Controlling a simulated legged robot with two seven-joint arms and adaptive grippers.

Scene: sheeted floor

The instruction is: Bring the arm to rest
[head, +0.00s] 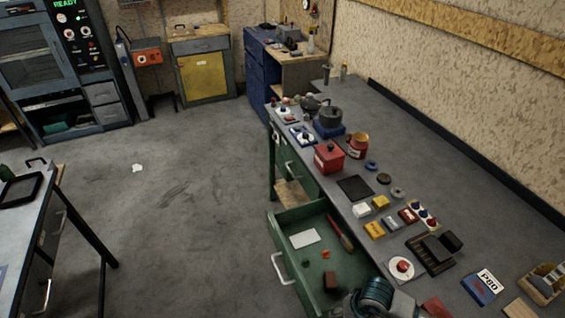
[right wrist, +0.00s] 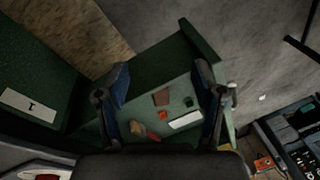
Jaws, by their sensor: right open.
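My right gripper (right wrist: 163,88) is open in the right wrist view, its two dark fingers apart with nothing between them. Beyond the fingers is the inside of an open green drawer (right wrist: 150,70). In the head view part of my right arm (head: 372,298) shows at the bottom edge, by the near end of the drawer (head: 284,215). My left gripper is not in view.
The drawer holds a white card (head: 304,238), a brown block (head: 330,281) and a red-handled tool (head: 340,233). Open floor (head: 180,200) lies to the left.

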